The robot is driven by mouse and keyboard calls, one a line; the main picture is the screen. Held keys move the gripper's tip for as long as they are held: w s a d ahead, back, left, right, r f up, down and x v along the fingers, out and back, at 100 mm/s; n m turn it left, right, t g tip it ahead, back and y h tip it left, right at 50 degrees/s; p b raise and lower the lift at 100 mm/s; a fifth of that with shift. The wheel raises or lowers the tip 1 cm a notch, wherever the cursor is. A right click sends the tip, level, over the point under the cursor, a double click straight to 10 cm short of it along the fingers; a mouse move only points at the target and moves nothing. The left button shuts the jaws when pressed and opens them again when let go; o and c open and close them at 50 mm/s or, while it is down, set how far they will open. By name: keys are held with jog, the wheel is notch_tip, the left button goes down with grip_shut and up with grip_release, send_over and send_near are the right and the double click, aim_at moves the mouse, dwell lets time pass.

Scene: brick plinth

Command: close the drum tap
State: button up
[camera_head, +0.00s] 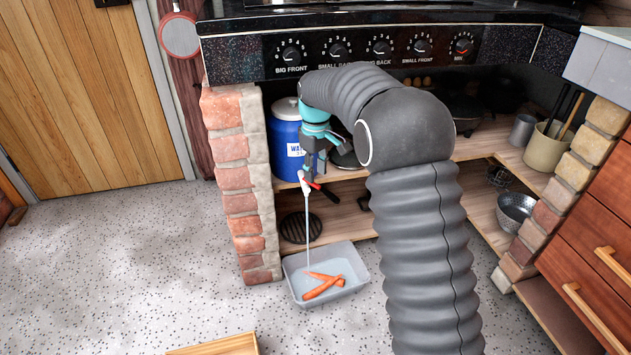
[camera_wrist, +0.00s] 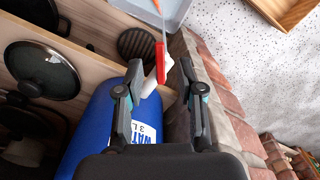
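The blue water drum (camera_head: 283,145) stands on the shelf beside the brick pillar; it also shows in the wrist view (camera_wrist: 95,125). Its white tap (camera_head: 305,188) has a red handle (camera_head: 314,186). A thin stream of water falls from the tap into a grey tub (camera_head: 352,262) on the floor. My gripper (camera_head: 308,172) is at the tap. In the wrist view my gripper (camera_wrist: 160,75) is open, with one finger on each side of the white tap body and the red handle (camera_wrist: 160,62) between and just beyond the fingertips. I cannot tell whether either finger touches the tap.
Orange carrots (camera_head: 322,287) lie in the tub. The brick pillar (camera_head: 240,190) is close beside the drum and my gripper. Pans and a dark round trivet (camera_head: 300,228) are on the shelves. The stove front with knobs (camera_head: 340,48) is above. Open floor lies left.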

aim_at(316, 184)
jog(key=shift+f, duration=1.65)
grip_shut()
